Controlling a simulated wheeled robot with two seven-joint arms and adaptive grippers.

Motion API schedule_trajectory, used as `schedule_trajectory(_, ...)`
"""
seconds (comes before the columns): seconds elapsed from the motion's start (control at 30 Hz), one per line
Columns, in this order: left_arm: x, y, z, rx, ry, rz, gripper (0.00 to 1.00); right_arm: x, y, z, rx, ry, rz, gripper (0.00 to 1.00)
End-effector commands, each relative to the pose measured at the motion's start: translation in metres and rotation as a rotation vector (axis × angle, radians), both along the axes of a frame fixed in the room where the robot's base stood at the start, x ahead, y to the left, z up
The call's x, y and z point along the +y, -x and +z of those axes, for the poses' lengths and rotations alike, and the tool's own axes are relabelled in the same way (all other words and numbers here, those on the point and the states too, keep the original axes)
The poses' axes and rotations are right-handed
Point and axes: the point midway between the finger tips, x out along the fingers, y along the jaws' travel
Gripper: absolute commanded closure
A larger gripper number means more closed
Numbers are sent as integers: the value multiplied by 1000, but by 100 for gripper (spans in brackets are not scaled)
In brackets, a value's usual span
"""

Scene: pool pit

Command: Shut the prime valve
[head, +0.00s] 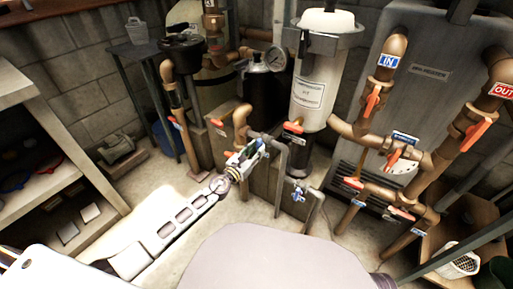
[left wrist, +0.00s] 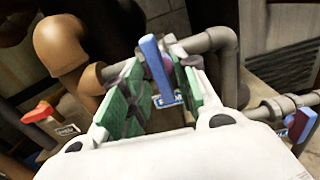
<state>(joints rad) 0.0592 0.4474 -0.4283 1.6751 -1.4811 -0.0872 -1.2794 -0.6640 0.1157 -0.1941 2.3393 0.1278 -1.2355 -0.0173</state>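My left gripper (head: 247,154) reaches the grey pipes in the middle of the head view. In the left wrist view its green-padded fingers (left wrist: 157,92) are apart, on either side of a blue lever handle (left wrist: 155,68) on a grey pipe. A gap shows between the left pad and the handle; the right pad is close to it, and I cannot tell if it touches. A small blue tag (left wrist: 166,100) below is unreadable, so I cannot confirm this is the prime valve. In the head view the gripper mostly hides this handle. My right gripper is not in view.
Another blue-handled valve (head: 298,196) is on the lower grey pipe to the right. Copper pipes with red-orange handles (head: 372,103) fill the right side. A white filter canister (head: 313,85) stands behind. A shelf (head: 40,150) is at left, with bare floor before it.

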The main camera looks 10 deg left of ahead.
Motion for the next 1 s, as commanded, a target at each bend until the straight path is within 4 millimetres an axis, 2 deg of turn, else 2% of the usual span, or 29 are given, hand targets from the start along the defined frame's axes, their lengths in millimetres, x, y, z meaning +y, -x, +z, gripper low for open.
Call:
schedule_trajectory(0.57, 1, 2, 1, -1, 4, 0, 61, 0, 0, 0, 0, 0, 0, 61)
schedule_trajectory(1.0, 13, 34, 0, 0, 3, 0, 61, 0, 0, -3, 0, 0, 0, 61)
